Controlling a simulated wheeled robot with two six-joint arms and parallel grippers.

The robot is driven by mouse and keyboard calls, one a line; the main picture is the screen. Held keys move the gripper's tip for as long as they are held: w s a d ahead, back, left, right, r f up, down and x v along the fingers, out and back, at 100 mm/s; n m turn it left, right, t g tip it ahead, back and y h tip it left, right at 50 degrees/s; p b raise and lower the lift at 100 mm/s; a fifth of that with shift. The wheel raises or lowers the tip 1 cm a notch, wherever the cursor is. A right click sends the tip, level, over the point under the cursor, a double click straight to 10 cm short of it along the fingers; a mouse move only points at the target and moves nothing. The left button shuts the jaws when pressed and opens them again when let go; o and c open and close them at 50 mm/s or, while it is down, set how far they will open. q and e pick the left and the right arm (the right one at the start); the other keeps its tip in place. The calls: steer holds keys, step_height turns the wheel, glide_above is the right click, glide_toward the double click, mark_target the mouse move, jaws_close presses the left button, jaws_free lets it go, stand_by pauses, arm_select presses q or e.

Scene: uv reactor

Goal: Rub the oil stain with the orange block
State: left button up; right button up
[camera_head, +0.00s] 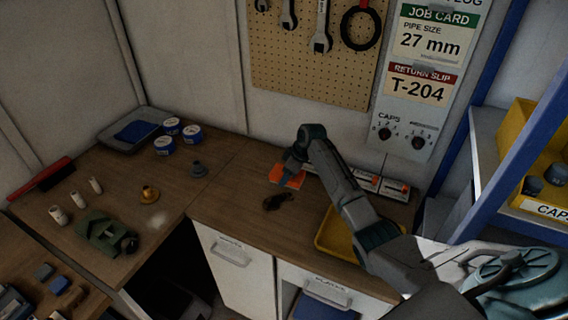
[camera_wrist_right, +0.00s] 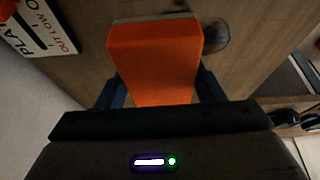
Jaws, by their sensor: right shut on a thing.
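The orange block (camera_wrist_right: 154,62) fills the middle of the right wrist view, between the two dark fingers of my right gripper (camera_wrist_right: 156,88). The gripper is shut on it. In the head view my right gripper (camera_head: 296,163) is over the back of the wooden counter, with the orange block (camera_head: 289,177) below it. The oil stain (camera_head: 278,201) is a dark patch on the counter, just in front of the block and apart from it in the picture. I cannot tell whether the block touches the counter. My left gripper is not in view.
A yellow tray (camera_head: 329,240) lies right of the stain, partly behind my right arm. White-and-orange cards (camera_head: 394,189) stand along the wall.

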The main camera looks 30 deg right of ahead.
steer(key=shift+w+d+r+p, duration=0.15)
steer(key=shift+r+p, duration=0.3)
steer(key=shift+r, duration=0.35)
steer(key=shift+s+r, duration=0.2)
steer(key=shift+r, duration=0.05)
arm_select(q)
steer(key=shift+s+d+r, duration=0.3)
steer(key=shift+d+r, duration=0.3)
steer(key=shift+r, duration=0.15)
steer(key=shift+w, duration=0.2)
arm_select(e)
steer(key=shift+w+f, duration=0.15)
steer(key=shift+a, duration=0.2)
